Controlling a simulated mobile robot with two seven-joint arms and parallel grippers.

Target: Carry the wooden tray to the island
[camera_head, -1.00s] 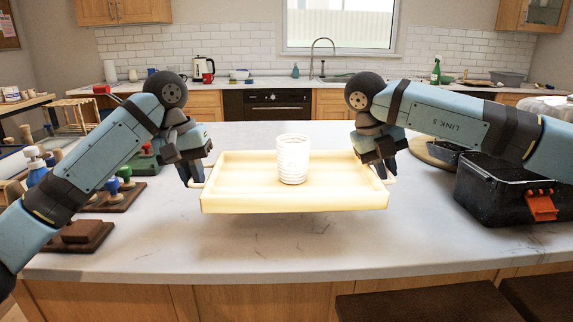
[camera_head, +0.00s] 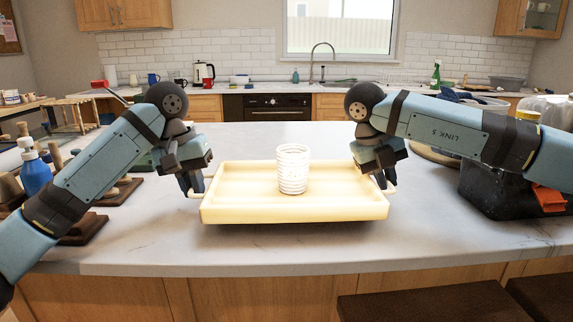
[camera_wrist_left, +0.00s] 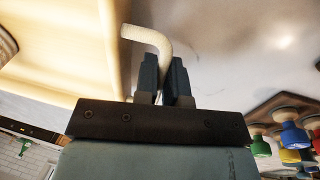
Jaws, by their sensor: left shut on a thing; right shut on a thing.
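The pale wooden tray (camera_head: 295,213) is level, low over the marble island top (camera_head: 290,250). Its shadow is tight under its front edge; I cannot tell if it touches. A ribbed white cup (camera_head: 292,170) stands upright on the tray. My left gripper (camera_head: 190,186) is shut on the tray's left handle, whose bent pale bar (camera_wrist_left: 150,38) shows between the fingers (camera_wrist_left: 165,75) in the left wrist view. My right gripper (camera_head: 383,180) is shut on the right handle (camera_head: 390,189), which its fingers partly hide.
Left on the island are a blue bottle (camera_head: 36,174) and dark wooden stands with knobbed tools (camera_head: 120,190). At the right is a black bin (camera_head: 490,190) with an orange clip. The island's front edge is near; brown stools (camera_head: 430,304) stand below it.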

